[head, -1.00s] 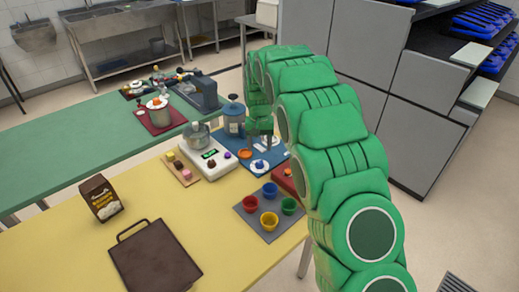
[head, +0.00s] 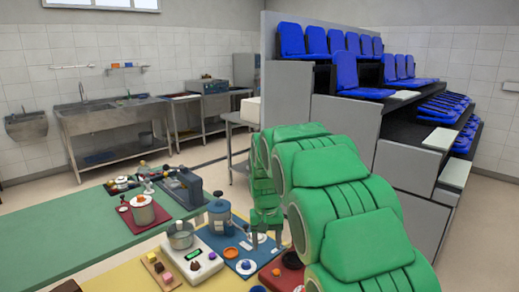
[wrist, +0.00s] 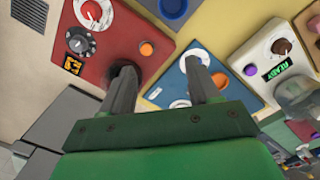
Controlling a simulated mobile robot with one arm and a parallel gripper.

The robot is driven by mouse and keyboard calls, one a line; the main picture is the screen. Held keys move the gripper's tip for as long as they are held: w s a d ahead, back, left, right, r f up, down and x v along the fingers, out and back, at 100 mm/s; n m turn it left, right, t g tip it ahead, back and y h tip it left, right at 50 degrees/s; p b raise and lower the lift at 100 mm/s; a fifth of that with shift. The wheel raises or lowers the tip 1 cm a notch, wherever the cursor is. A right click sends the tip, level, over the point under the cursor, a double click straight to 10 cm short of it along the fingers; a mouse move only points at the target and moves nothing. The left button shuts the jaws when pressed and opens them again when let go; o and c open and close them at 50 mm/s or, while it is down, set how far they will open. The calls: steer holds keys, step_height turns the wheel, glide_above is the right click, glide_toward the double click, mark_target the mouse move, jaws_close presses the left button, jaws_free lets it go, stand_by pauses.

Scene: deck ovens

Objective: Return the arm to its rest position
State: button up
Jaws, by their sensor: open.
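My green arm (head: 340,190) reaches from the lower right of the head view, arches up and bends down over the workbench. My gripper (head: 266,240) hangs at its end above the blue mat (head: 225,252). In the wrist view my gripper (wrist: 160,78) has its two grey fingers spread apart with nothing between them. One finger overlaps the red panel (wrist: 112,50) and the other overlaps the blue mat (wrist: 172,78). I cannot tell how high the fingertips are above them.
A blue canister (head: 219,218) is close by. Blue tiered seats (head: 360,75) rise behind.

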steer(key=s+d+r, duration=0.3)
steer(key=s+d, duration=0.1)
steer(key=s, duration=0.6)
steer(key=s+d+r+g, duration=0.1)
steer(key=s+d+r, duration=0.25)
steer(key=s, duration=0.65)
steer(key=s+d+r, duration=0.3)
steer(key=s+d, duration=0.1)
steer(key=s, duration=0.6)
steer(key=s+d+f, duration=0.1)
steer(key=s+f, duration=0.1)
steer(key=s, duration=1.1)
steer(key=shift+s+d+m, duration=0.15)
steer(key=shift+s+m, duration=0.15)
steer(key=shift+s, duration=0.1)
